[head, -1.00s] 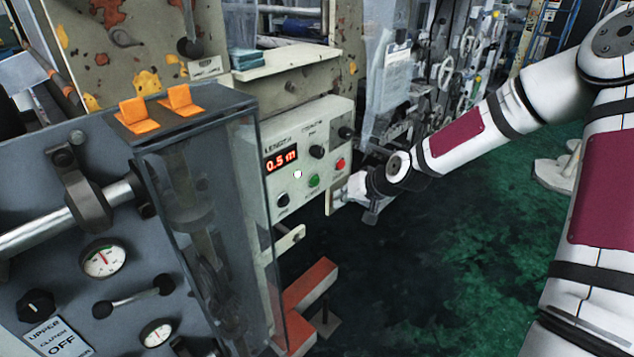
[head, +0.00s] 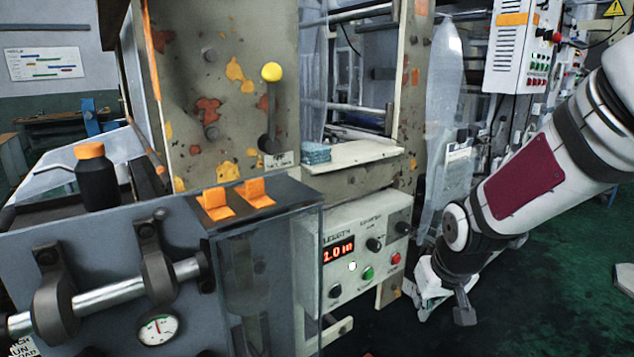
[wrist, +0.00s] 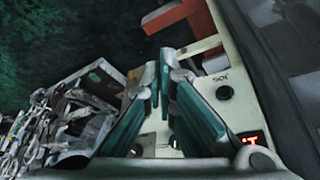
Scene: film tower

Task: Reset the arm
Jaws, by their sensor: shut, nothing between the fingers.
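My gripper (wrist: 162,68) is shut and empty, with its two teal-padded fingers meeting at the tips in the wrist view. In the head view my arm reaches in from the right, and its wrist end hangs just right of the length counter box (head: 375,240). The fingertips are hard to make out there. The box has a lit red display (head: 338,249) reading about 1.0, a green button (head: 368,272), a red button (head: 396,258) and black knobs. In the wrist view the box's pale face (wrist: 222,112) lies behind and right of the fingers.
A grey cabinet with a clear guard (head: 268,270) and orange hinges (head: 216,203) stands left of the box. A dark bottle with an orange cap (head: 95,178) stands on the machine. A yellow-knobbed lever (head: 271,73) is above. Green floor (head: 590,290) lies open at right.

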